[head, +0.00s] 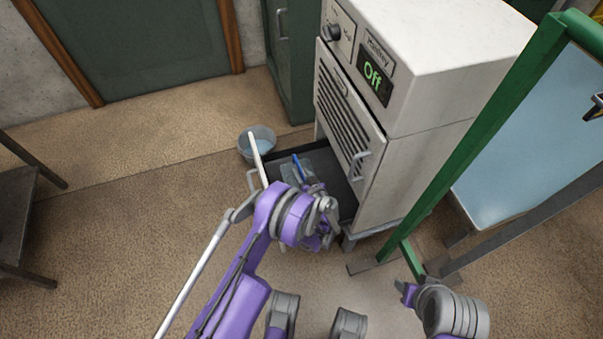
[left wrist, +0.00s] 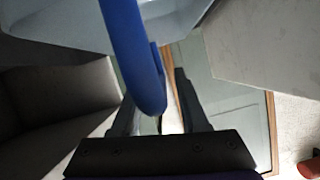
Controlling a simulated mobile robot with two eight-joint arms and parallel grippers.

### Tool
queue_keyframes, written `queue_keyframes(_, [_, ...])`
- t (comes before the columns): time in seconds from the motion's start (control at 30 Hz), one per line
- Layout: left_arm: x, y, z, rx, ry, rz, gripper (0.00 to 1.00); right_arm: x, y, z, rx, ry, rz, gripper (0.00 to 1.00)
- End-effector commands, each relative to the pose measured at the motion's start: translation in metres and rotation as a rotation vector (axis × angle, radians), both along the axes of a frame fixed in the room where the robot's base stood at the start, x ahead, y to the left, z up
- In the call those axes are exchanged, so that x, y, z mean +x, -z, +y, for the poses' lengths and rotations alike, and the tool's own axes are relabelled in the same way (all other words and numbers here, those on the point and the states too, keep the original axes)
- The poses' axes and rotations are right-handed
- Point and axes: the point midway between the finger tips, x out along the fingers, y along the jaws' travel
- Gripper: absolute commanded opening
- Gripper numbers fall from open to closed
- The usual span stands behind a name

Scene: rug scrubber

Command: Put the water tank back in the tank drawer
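The water tank (head: 318,164) is pale and translucent with a blue handle (head: 298,166). In the head view it appears in or just over the dark, pulled-out tank drawer (head: 342,196), partly hidden by my left arm. In the left wrist view the blue handle (left wrist: 150,90) reaches down toward the space between the fingers (left wrist: 158,110), with a gap before the right finger. The pale tank body (left wrist: 60,22) is behind. My right gripper (head: 404,290) is low at right; its fingers are unclear.
The white machine (head: 440,60) with a display reading "Off" stands above the drawer. A bowl (head: 257,143) is on the floor left of the drawer. A green-framed panel (head: 490,130) stands close on the right. The carpet (head: 110,240) at left is mostly clear.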

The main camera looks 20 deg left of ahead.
Motion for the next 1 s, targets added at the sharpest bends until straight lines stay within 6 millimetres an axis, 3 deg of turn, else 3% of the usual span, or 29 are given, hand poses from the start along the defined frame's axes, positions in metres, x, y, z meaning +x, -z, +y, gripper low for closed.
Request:
queue_keyframes(0.37, [0.000, 0.001, 0.000, 0.000, 0.000, 0.000, 0.47, 0.000, -0.004, 0.000, 0.000, 0.000, -0.001, 0.49])
queue_keyframes(0.7, [-0.043, -0.020, -0.043, -0.001, 0.004, -0.001, 0.47, -0.002, -0.017, 0.000, 0.000, 0.000, -0.006, 0.49])
queue_keyframes(1.0, [-0.074, -0.034, -0.066, -0.001, 0.002, 0.000, 0.47, -0.002, -0.022, 0.000, 0.000, 0.000, -0.007, 0.49])
